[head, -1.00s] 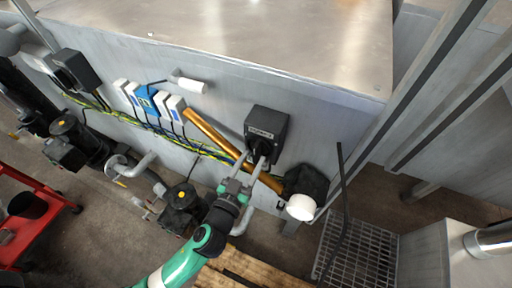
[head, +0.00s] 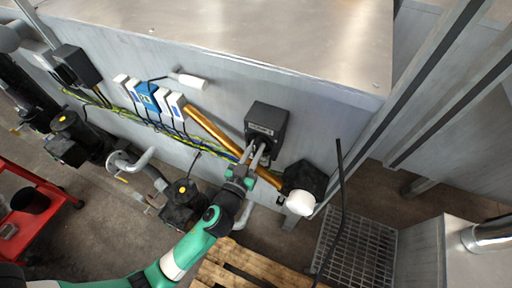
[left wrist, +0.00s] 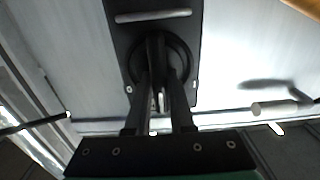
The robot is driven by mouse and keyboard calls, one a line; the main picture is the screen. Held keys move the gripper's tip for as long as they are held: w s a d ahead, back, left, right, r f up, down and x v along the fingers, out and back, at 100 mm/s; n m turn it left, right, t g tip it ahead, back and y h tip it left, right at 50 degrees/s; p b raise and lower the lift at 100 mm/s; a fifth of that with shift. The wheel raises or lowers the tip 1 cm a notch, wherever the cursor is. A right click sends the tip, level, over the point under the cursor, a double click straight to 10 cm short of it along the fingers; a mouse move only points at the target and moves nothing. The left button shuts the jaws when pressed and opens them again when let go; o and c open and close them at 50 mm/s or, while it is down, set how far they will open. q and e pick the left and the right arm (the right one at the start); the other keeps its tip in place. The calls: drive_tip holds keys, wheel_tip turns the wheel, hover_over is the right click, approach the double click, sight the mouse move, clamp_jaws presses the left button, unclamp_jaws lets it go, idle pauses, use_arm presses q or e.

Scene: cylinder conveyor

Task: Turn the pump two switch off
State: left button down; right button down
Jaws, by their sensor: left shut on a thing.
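The pump two switch is a dark box (head: 266,124) with a pale label, mounted on the grey tank wall, right of centre in the head view. My left gripper (head: 258,158) reaches up to its front from below. In the left wrist view the switch plate (left wrist: 126,40) fills the top middle, with a round black knob (left wrist: 158,50) on it. The fingers of my left gripper (left wrist: 160,98) are shut on the knob, one on each side. The fingers hide part of the knob, and its exact angle is hard to read. My right gripper does not show.
A copper pipe (head: 213,132) runs diagonally behind my left gripper. A second dark switch box (head: 76,66) is on the wall at left. Black pumps (head: 183,205) stand below. A wooden pallet (head: 232,262) and metal grate (head: 357,250) lie on the floor.

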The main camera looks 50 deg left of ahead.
use_arm(q)
drive_tip(key=shift+m, duration=0.4)
drive_tip(key=m, duration=0.3)
drive_tip(key=shift+d+b, duration=0.15)
drive_tip(key=shift+b, duration=0.15)
drive_tip(key=m, duration=0.4)
drive_tip(key=shift+w+d+f, duration=0.1)
drive_tip(key=shift+d, duration=0.05)
drive_tip(key=m, duration=0.5)
drive_tip(key=shift+d+f, duration=0.1)
drive_tip(key=m, duration=0.2)
drive_tip(key=m+p, duration=0.1)
drive_tip(key=m, duration=0.2)
drive_tip(key=shift+w+f, duration=0.1)
drive_tip(key=shift+f, duration=0.1)
drive_tip(key=c, duration=0.8)
unclamp_jaws()
